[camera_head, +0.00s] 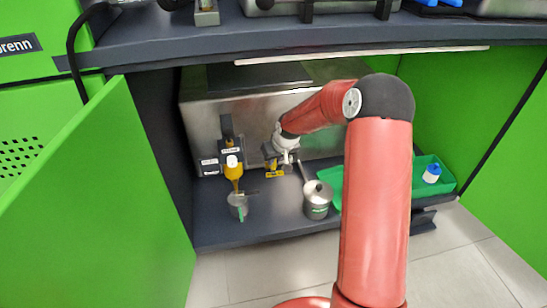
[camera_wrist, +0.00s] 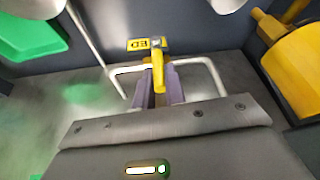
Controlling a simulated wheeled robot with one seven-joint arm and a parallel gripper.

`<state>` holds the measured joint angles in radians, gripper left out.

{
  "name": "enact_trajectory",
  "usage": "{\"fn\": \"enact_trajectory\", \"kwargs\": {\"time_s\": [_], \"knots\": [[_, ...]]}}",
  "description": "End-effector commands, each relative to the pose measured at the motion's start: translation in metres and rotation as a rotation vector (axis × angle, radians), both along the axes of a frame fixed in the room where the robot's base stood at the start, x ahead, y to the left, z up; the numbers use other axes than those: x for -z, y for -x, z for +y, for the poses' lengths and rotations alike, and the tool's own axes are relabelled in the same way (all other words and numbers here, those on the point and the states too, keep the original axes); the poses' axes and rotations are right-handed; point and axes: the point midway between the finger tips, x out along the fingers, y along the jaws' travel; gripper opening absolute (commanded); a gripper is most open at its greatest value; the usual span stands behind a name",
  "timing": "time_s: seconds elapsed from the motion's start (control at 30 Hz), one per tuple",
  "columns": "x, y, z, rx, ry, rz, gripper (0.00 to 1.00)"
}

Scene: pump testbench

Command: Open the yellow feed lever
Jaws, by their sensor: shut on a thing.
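The yellow feed lever (camera_wrist: 158,68) shows in the wrist view as a narrow yellow handle below a yellow label with the letters "ED" visible. My gripper (camera_wrist: 159,88) has its two purple-grey fingers on either side of the lever's end, shut on it. In the head view my gripper (camera_head: 282,158) is low at the back of the cabinet, beside a small yellow label (camera_head: 273,174). The lever itself is mostly hidden there by my gripper and wrist.
A yellow fitting (camera_head: 233,172) stands left of my gripper, above a clear beaker (camera_head: 238,205). A lidded metal pot (camera_head: 317,206) stands in front to the right. A green tray (camera_head: 447,184) holds a blue-and-white bottle (camera_head: 432,174). The open green door (camera_head: 100,200) bounds the left.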

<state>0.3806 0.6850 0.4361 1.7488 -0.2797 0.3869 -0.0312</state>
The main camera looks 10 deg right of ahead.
Motion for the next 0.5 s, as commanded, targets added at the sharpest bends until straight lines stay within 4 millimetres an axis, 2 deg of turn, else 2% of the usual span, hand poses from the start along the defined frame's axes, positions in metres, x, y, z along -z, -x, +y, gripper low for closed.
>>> {"fn": "enact_trajectory", "kwargs": {"time_s": [0.2,0.5], "knots": [[-0.002,0.001,-0.014,0.010,-0.153,0.004,0.00],[0.009,0.000,-0.031,0.010,-0.436,0.000,0.00]]}}
